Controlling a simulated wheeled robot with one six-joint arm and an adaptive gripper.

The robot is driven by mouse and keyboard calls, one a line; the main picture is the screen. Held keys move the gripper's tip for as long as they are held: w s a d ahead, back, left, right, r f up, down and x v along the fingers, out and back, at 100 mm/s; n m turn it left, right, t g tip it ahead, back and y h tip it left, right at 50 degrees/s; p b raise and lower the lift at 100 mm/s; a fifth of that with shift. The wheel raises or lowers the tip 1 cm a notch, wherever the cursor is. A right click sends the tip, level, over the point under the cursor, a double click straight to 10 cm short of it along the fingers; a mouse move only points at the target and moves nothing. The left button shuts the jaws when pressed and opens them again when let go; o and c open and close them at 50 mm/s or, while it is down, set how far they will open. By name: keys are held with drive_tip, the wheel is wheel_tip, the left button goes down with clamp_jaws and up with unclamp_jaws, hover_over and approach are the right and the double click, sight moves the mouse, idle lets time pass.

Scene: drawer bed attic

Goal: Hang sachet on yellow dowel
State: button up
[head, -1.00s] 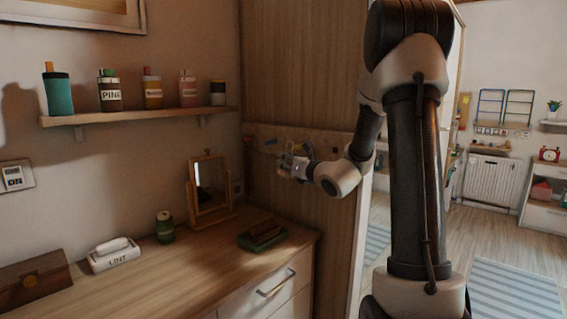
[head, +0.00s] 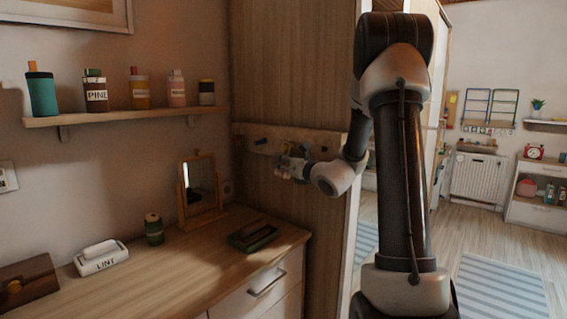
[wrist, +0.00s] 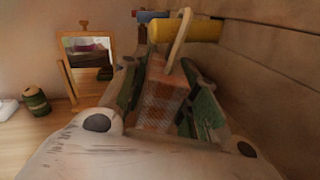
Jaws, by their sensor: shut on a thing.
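In the wrist view the sachet (wrist: 160,97), an orange-brown checked pouch, is held between the green-padded fingers of my gripper (wrist: 165,98). Its pale cord loop (wrist: 180,40) stands up from its top and crosses the yellow dowel (wrist: 203,31). I cannot tell whether the loop is around the dowel or only in front of it. The dowel sticks out from the wooden wall at the right. In the head view my gripper (head: 290,166) is at the peg rail (head: 320,139), and the sachet is too small to make out.
A blue dowel (wrist: 152,16) lies beyond the yellow one. A standing mirror (head: 200,190), green jar (head: 153,229), lint box (head: 101,260) and dark green tray (head: 240,242) are on the dresser below. A bottle shelf (head: 120,116) is at left.

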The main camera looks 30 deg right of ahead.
idle(0.3)
drive_tip(key=o, duration=1.2)
drive_tip(key=shift+s, duration=0.1)
